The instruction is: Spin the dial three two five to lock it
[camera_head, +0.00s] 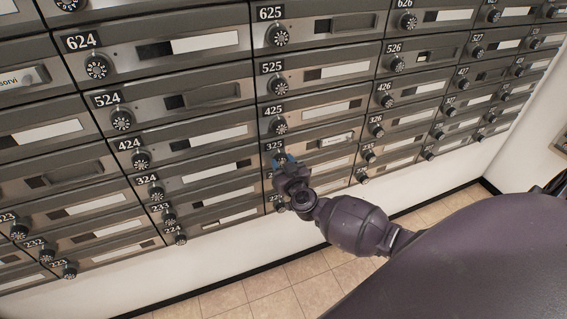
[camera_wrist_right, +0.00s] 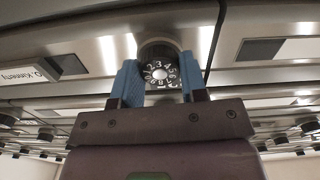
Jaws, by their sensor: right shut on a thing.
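The mailbox door numbered 325 (camera_head: 310,146) is in the lower middle of the head view. My right gripper (camera_head: 284,161) is at the left end of this door, just under the number plate, and hides the dial there. In the right wrist view, the round black dial (camera_wrist_right: 159,70) with white numerals and a pale centre sits between the two blue fingers. My right gripper is shut on the dial, one finger on each side. The lower part of the dial face is partly cut off by the gripper body. My left gripper is not in view.
Rows of similar mailboxes with dials surround it, such as 425 (camera_head: 312,108) above and 324 (camera_head: 205,177) to the left. A white wall strip and tiled floor (camera_head: 262,284) lie below. My right arm comes in from the lower right.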

